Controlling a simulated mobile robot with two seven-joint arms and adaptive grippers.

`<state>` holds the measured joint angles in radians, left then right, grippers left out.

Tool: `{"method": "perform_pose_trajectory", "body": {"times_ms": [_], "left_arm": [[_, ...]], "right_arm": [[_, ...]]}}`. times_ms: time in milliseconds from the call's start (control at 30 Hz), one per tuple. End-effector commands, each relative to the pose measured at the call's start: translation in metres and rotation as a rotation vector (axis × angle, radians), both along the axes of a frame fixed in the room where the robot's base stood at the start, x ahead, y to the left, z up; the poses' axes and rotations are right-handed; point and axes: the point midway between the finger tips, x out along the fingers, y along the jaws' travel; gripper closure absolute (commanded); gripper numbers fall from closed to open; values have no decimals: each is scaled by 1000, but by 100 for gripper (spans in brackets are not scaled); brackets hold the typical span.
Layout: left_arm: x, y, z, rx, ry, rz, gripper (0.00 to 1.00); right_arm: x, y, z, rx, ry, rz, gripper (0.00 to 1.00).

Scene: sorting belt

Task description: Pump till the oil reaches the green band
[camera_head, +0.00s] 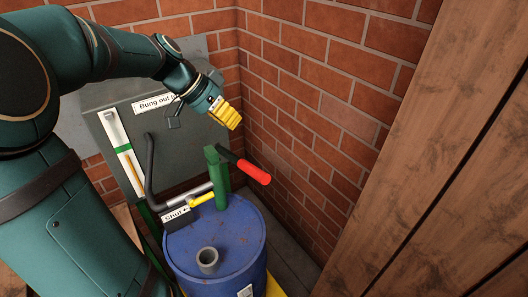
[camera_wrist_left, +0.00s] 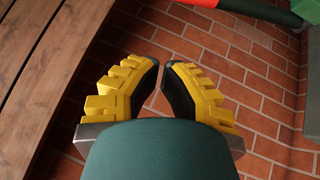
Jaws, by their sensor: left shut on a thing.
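My left gripper (camera_head: 235,126) is above and left of the red pump grip (camera_head: 254,173), apart from it. In the left wrist view its yellow-backed fingers (camera_wrist_left: 160,85) are drawn nearly together, and I see nothing between them. The red grip (camera_wrist_left: 200,2) shows at that view's top edge. The grip sits on a black lever from the green pump post (camera_head: 216,175), which stands on the blue drum (camera_head: 225,240). The white gauge (camera_head: 111,130) has a green band (camera_head: 124,148); a thin yellow column (camera_head: 134,172) shows just below the band. My right gripper is not in view.
A grey panel (camera_head: 190,135) with a "Bung out" label stands behind the drum. A yellow valve handle (camera_head: 202,199) is near a "Shut" label (camera_head: 176,214). A grey bung opening (camera_head: 207,258) is on the drum top. Brick wall (camera_head: 330,110) and wooden boards (camera_head: 450,170) close off the right.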

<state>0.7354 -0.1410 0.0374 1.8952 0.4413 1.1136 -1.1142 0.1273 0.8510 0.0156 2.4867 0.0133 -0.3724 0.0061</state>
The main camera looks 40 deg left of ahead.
Motion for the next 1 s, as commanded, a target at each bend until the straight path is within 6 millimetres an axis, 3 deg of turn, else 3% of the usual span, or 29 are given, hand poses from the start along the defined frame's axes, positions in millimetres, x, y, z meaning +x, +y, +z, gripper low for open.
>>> {"method": "perform_pose_trajectory", "body": {"times_ms": [300, 467, 933, 1000], "left_arm": [[1, 0, -1, 0, 0, 1, 100], [6, -6, -12, -2, 2, -1, 100], [46, -41, -82, -4, 4, -1, 100], [43, -43, -92, -3, 4, 1, 100]], "right_arm": [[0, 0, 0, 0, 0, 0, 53], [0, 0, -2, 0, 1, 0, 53], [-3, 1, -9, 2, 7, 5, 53], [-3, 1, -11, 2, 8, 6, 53]]}}
